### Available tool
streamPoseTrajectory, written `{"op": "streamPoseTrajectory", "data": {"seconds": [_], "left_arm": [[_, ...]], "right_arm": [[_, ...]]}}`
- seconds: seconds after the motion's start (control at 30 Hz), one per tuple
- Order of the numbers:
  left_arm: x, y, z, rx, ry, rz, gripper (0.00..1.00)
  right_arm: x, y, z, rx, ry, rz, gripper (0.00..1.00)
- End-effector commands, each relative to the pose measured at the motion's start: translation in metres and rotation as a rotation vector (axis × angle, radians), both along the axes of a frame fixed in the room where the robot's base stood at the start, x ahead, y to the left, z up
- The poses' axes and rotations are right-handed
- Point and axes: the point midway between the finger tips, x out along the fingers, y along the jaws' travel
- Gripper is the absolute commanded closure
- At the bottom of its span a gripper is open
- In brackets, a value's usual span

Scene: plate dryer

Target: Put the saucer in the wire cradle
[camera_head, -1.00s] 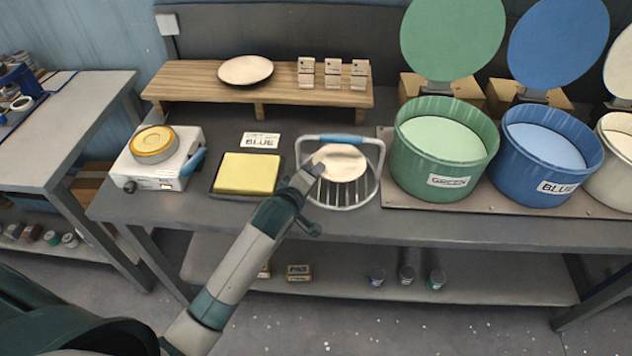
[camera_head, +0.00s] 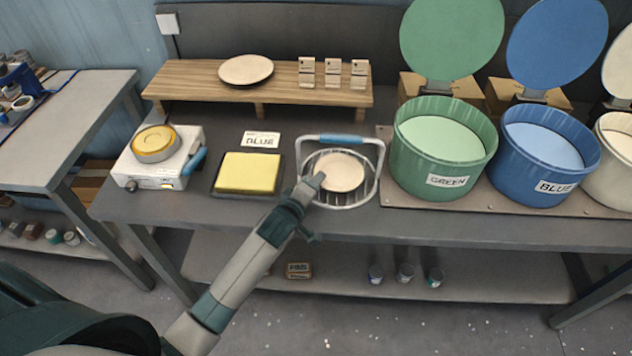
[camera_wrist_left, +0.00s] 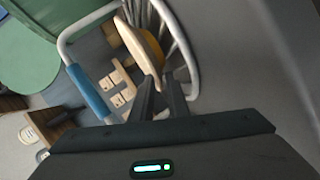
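The pale round saucer (camera_head: 342,171) is at the wire cradle (camera_head: 374,188), a wire basket with a blue grip on its handle. In the head view the saucer shows within the cradle's outline. My left gripper (camera_head: 316,181) is at the saucer's near-left edge. In the left wrist view the saucer (camera_wrist_left: 137,45) is seen nearly edge-on, with its rim between the fingers of my left gripper (camera_wrist_left: 159,85), which look shut on it. The cradle's wires (camera_wrist_left: 185,50) show just beyond. Whether the saucer rests on the cradle's bottom is hidden. My right gripper is not in view.
A yellow pad in a dark tray (camera_head: 247,173) and a white hotplate (camera_head: 165,172) stand left of the cradle. Green (camera_head: 443,170) and blue (camera_head: 545,180) tubs stand to its right. Behind is a wooden rack (camera_head: 200,87) with a plate (camera_head: 246,69) and small blocks.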

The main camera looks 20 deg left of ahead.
Motion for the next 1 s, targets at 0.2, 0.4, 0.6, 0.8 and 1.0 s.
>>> {"op": "streamPoseTrajectory", "data": {"seconds": [0.2,0.4,0.6,0.8,1.0], "left_arm": [[0.000,0.000,0.001,0.000,0.000,0.000,0.85],[-0.005,0.000,0.004,-0.001,-0.001,0.000,0.85],[-0.025,0.001,0.010,-0.002,-0.001,0.000,0.85],[-0.055,0.002,0.020,-0.001,0.000,0.000,0.85],[-0.085,0.004,0.032,-0.003,0.000,0.000,0.85]], "right_arm": [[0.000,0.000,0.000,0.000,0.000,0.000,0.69],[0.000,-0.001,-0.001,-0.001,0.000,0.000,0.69],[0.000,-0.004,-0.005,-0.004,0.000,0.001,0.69],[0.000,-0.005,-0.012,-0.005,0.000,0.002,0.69],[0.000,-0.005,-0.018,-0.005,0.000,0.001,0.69]]}}
